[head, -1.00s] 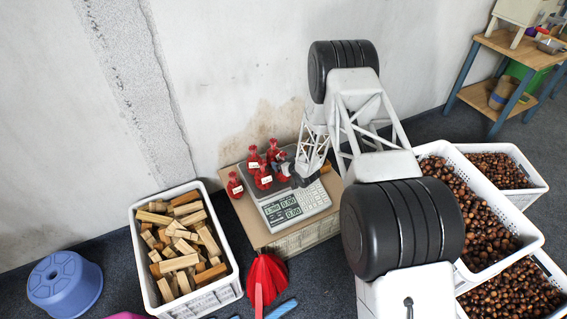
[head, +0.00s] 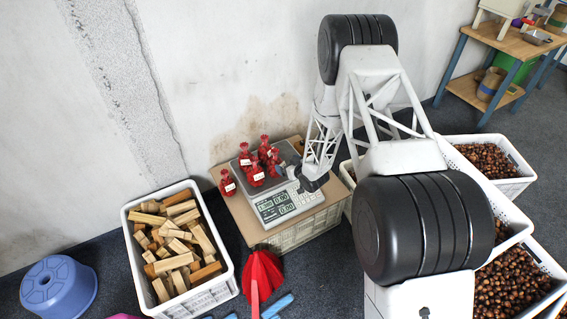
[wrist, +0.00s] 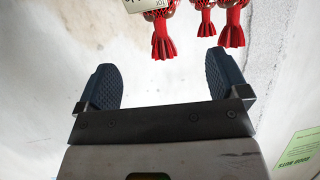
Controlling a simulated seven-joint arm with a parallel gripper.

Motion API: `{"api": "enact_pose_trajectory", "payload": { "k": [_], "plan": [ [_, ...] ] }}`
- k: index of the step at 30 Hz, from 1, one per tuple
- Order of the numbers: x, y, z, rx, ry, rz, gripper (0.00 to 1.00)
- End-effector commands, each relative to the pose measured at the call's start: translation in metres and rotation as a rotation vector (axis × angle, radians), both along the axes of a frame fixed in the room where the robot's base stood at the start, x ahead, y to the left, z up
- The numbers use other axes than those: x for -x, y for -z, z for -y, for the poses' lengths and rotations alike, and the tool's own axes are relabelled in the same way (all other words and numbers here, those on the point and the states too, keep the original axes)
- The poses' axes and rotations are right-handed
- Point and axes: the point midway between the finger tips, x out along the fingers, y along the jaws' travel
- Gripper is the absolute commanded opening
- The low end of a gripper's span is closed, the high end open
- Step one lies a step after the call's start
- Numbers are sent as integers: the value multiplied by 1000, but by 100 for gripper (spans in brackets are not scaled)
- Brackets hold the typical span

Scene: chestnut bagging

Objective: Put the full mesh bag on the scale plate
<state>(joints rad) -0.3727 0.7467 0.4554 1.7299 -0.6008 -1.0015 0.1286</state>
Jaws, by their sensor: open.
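Several red mesh bags with tied tops and white labels, such as this one (head: 256,176), stand close together on the grey plate (head: 291,156) of the scale (head: 283,204). Another red bag (head: 227,184) stands left of the scale on the cardboard. My gripper (head: 312,182) is at the right side of the scale, apart from the bags. In the wrist view its two dark fingers (wrist: 162,85) are wide open with nothing between them. Red bag tops (wrist: 163,38) show beyond the fingertips at the upper edge. The scale's display is lit, its digits too small to read surely.
The cardboard top (head: 243,222) lies on a crate against the wall. A white crate of wood blocks (head: 128,235) is at left, a blue stool (head: 58,285) beyond it. A red brush-like thing (head: 262,270) lies in front. Crates of chestnuts (head: 523,182) stand at right.

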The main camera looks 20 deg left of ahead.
Motion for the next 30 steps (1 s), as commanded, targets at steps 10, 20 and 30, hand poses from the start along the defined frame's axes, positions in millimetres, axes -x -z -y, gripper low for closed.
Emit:
{"api": "enact_pose_trajectory", "payload": {
  "k": [10,20,30],
  "plan": [
    [10,-6,12,0,0,0,93],
    [10,-7,13,0,0,0,93],
    [10,-7,12,0,0,0,93]
  ]
}}
